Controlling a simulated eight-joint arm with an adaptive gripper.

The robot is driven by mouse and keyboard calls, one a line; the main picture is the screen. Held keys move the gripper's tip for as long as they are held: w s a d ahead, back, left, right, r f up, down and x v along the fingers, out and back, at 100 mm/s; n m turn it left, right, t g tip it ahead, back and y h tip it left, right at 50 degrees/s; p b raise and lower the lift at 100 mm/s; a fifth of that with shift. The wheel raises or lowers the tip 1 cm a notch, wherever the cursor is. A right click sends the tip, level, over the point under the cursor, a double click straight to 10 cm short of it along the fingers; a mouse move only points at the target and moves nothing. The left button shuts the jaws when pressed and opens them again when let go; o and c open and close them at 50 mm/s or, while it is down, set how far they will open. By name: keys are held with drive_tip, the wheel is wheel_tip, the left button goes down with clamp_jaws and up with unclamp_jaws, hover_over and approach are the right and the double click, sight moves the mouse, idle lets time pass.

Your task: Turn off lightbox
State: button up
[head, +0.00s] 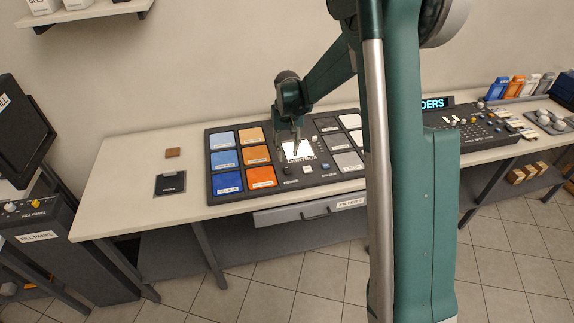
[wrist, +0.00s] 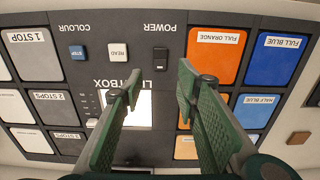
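The lightbox is a dark console (head: 274,197) on the pale bench, with a bright white lit panel (head: 300,152) in its middle. In the wrist view the console is upside down and the lit panel (wrist: 138,114) shows partly between my fingers. The black POWER switch (wrist: 160,59) lies just beyond my fingertips in that view, beside a white READ key (wrist: 118,52) and a dark COLOUR key (wrist: 77,52). My gripper (wrist: 158,76) is open and empty, its two green fingers apart. In the head view my gripper (head: 294,138) is over the panel; contact cannot be told.
Orange and blue filter tiles (head: 226,159) lie left of the panel, grey ones (head: 348,161) right. A FILTERS drawer (head: 310,210) is below the bench top. A small dark pad (head: 170,184) and brown block (head: 173,153) lie on the otherwise clear left bench.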

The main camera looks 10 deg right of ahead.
sight(287, 169)
drive_tip(key=shift+w+f, duration=0.2)
drive_tip(key=shift+f, duration=0.15)
drive_tip(key=shift+f, duration=3.9)
drive_tip(key=c, duration=0.9)
